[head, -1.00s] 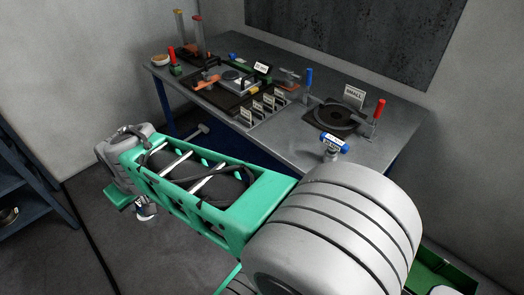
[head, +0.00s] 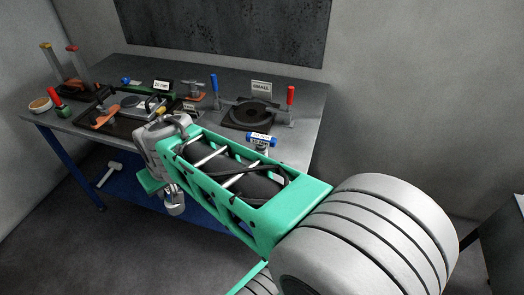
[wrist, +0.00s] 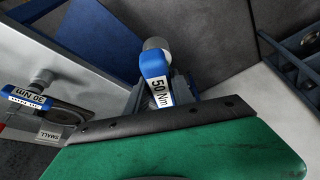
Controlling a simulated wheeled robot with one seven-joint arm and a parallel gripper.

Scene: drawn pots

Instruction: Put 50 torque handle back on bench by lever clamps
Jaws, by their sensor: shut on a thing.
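A blue torque handle with a white "50 Nm" label (wrist: 154,74) is in my gripper (wrist: 160,98), with its grey round end pointing away from the wrist. In the head view my gripper (head: 166,188) is in front of the bench, and a grey end (head: 174,207) shows below it.
The grey bench (head: 307,128) is bare at its right end. A white hammer-like thing (head: 109,173) lies low under the bench.

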